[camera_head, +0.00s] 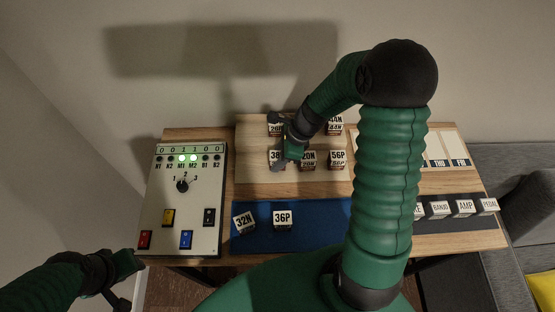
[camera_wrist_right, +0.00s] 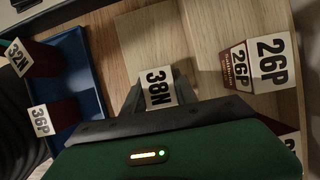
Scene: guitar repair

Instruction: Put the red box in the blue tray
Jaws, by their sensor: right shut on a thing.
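Several dark red boxes with white number labels are in view. My right gripper (camera_head: 284,160) is shut on the box labelled 38N (camera_wrist_right: 158,88), at the wooden board's left side. In the head view this box (camera_head: 274,156) is partly covered by the gripper. I cannot tell whether it touches the board. The blue tray (camera_head: 318,214) lies in front of the board and holds the boxes 32N (camera_head: 244,223) and 36P (camera_head: 283,219). My left gripper (camera_head: 128,268) is at the lower left, away from the boxes; its fingers do not show clearly.
Other labelled boxes, such as 56P (camera_head: 337,158) and 26P (camera_wrist_right: 272,62), stand on the wooden board (camera_head: 252,172). A switch panel (camera_head: 202,190) is left of the tray. Small labelled blocks (camera_head: 440,209) stand at right. My right arm hides the tray's right end.

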